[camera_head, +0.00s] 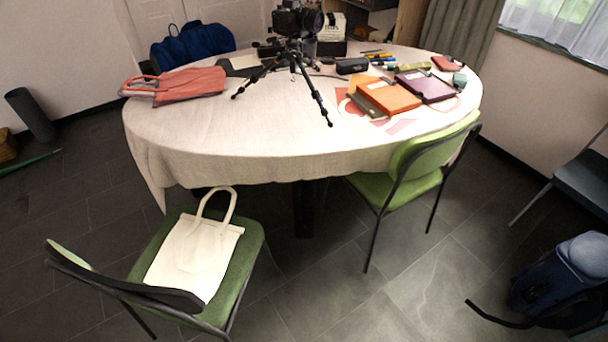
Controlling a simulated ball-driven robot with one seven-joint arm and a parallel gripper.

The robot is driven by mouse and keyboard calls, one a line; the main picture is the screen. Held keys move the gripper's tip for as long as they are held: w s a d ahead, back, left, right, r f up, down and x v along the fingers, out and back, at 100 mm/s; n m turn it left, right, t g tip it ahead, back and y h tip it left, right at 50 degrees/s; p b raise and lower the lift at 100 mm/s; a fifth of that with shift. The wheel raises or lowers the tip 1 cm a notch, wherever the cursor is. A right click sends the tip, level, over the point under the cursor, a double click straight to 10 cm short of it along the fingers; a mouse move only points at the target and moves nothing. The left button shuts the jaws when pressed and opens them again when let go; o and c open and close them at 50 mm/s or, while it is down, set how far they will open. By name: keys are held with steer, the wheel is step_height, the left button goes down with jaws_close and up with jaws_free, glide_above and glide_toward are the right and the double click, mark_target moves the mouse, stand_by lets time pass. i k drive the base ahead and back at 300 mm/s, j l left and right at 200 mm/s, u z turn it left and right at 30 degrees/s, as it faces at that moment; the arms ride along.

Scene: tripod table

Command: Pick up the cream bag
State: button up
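The cream bag (196,256) lies flat on the green seat of the chair (246,238) at the lower left. Its looped handles point up and away, toward the table. The chair's dark backrest bar crosses in front of the bag's near edge and hides part of it. My gripper does not show in this view.
An oval table (230,130) with a pale cloth stands behind the chair. It bears a tripod with camera (298,50), a red bag (178,86) and orange folder (388,95). Another green chair (420,165) stands right. A blue backpack (570,275) is on the floor.

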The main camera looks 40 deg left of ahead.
mark_target(195, 257)
steer(key=i+l, duration=0.1)
steer(key=i, duration=0.9)
steer(key=i+u, duration=0.25)
steer(key=u, duration=0.2)
steer(key=i+l+u, duration=0.15)
steer(key=u, duration=0.35)
steer(key=i+l+u, duration=0.25)
steer(key=u, duration=0.2)
steer(key=i+u, duration=0.5)
steer(key=i+l+u, duration=0.2)
steer(key=i+u, duration=0.15)
steer(key=u, duration=0.15)
steer(key=i+l+u, duration=0.5)
steer(key=k+j, duration=0.1)
